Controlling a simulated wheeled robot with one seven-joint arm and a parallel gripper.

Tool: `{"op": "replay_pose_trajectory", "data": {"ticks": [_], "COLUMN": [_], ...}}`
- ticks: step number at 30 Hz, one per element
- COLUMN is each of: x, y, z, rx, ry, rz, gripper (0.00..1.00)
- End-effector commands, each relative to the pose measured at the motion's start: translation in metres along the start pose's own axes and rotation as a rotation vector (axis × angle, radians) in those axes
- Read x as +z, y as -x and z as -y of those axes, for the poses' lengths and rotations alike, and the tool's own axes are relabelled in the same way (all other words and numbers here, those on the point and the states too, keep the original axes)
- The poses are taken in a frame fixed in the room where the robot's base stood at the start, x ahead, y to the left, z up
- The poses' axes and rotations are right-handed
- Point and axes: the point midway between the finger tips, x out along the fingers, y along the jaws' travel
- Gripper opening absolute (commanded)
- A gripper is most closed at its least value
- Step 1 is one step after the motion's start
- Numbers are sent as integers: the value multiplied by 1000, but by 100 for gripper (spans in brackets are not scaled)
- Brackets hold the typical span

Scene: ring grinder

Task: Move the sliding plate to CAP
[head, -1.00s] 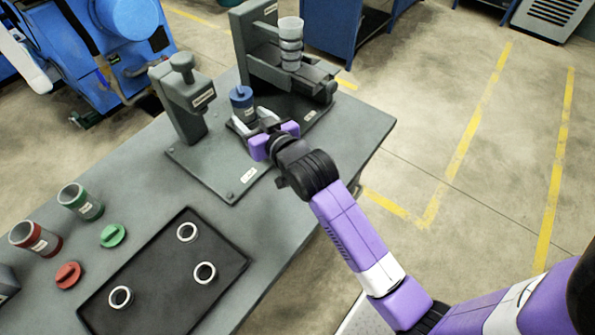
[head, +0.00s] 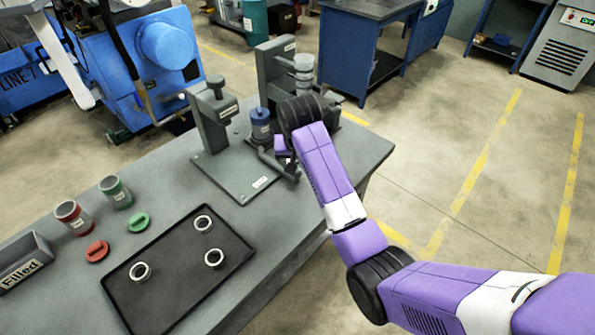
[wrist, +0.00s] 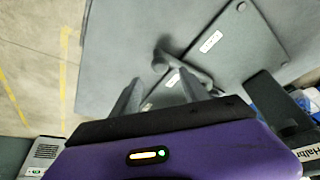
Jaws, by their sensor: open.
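A blue canister (head: 261,122) stands upright in the fixture at the far end of the workbench, beside a grey press stand (head: 212,120) on a flat base plate (head: 235,185). The sliding plate beneath the canister is mostly hidden by my arm; a grey bar handle (head: 273,160) shows in front of it. In the wrist view the handle (wrist: 188,66) has a round knob end and lies just ahead of my fingers. My gripper (head: 288,163) is open, pointing down at the handle; its two fingers also show in the wrist view (wrist: 160,90). Contact with the handle cannot be told.
A second grey stand (head: 275,68) holds stacked clear rings (head: 304,70) behind my wrist. A black tray (head: 178,293) with three metal rings, red (head: 73,215) and green (head: 115,190) cups, their lids, and a bin marked Filled (head: 25,262) occupy the near bench.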

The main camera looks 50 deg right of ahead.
Motion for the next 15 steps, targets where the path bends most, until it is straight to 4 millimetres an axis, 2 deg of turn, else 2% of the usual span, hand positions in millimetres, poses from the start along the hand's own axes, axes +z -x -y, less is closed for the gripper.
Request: {"op": "replay_pose_trajectory", "data": {"ticks": [9, 15], "x": [0, 0], "y": [-48, -65], "z": [-1, 0], "rx": [1, 0], "ry": [1, 1], "rz": [1, -1], "gripper": [53, 53]}}
